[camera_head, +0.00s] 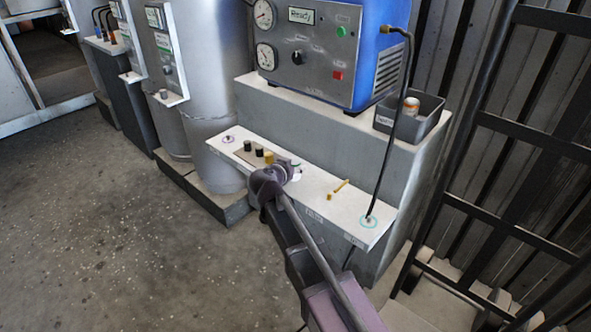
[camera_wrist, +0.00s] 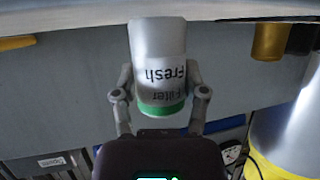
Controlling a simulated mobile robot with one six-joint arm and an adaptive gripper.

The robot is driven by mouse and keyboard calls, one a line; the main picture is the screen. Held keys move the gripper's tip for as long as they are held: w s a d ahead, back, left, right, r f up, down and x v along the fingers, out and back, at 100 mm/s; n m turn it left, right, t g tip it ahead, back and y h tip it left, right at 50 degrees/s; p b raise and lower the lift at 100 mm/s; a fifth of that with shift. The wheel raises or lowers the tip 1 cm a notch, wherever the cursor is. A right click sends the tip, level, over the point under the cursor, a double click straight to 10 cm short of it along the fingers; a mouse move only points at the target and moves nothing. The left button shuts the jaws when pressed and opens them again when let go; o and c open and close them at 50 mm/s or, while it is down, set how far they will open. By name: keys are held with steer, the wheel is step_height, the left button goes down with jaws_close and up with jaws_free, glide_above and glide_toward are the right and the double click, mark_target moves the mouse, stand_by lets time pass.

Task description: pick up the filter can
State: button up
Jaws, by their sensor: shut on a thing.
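The filter can is a white cylinder with a green band and the words "Fresh Filter", which read upside down in the wrist view (camera_wrist: 160,45). My gripper (camera_wrist: 160,88) is shut on it, with one finger on each side. In the head view my gripper (camera_head: 282,172) is at the front edge of the white shelf (camera_head: 315,189). There the can is mostly hidden by my gripper. I cannot tell whether the can touches the shelf.
Black and yellow fittings (camera_head: 258,154) stand on the shelf just left of my gripper. A yellow valve handle (camera_head: 338,189) and a black hose (camera_head: 390,150) are to the right. A grey bin (camera_head: 410,118) sits on the step behind, beside the blue machine (camera_head: 340,50). Open floor (camera_head: 120,240) lies at left.

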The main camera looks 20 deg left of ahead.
mark_target(294, 160)
steer(key=shift+r, duration=0.15)
step_height(294, 160, up, 4)
steer(key=p, duration=0.4)
steer(key=shift+f, duration=0.25)
steer(key=s+d+r+p, duration=0.1)
steer(key=s+d, duration=0.7)
steer(key=s, duration=0.5)
steer(key=shift+s+d, duration=0.2)
steer(key=shift+s, duration=0.1)
steer(key=shift+r, duration=0.1)
steer(key=shift+a, duration=0.1)
